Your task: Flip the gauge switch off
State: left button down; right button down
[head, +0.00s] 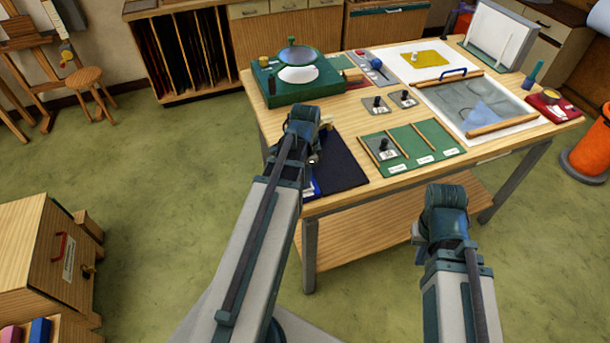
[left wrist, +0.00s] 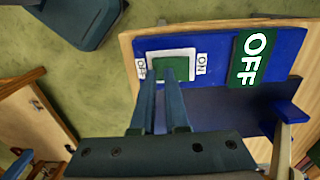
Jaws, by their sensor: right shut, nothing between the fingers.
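The gauge switch (left wrist: 172,67) is a green rocker in a white frame on a blue panel (left wrist: 211,75). Its left label reads OFF and its right label ON. A green plate (left wrist: 254,57) right of it reads OFF in white. The fingers of my left gripper (left wrist: 162,75) are over the rocker with a narrow gap between them; whether they touch it I cannot tell. In the head view my left gripper (head: 312,158) is at the table's front left corner, hiding most of the blue panel. My right gripper (head: 444,203) is shut and empty before the table's front edge.
The wooden table (head: 345,121) carries a dark navy mat (head: 346,166), a green tray with labelled sections (head: 403,143), a round device on a green base (head: 296,75) and a glass panel (head: 475,105). A wooden cabinet (head: 35,235) stands left. Floor between is clear.

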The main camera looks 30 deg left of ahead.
pick_arm(q)
jog(key=shift+s+a+f, duration=0.1)
jog(key=shift+f, duration=0.15)
jog(key=shift+w+a, duration=0.45)
jog(key=shift+a, duration=0.1)
jog(key=shift+w+r, duration=0.15)
jog(key=shift+w+a+r+p, duration=0.2)
jog(key=shift+r+p, duration=0.1)
jog(key=shift+p, duration=0.3)
jog(key=r+p, duration=0.3)
jog(key=s+d+r+p, duration=0.1)
jog(key=shift+r, duration=0.3)
notch_tip(320, 180, up, 9)
jog(key=p, duration=0.9)
jog(key=shift+p, duration=0.35)
jog(key=shift+w, duration=0.15)
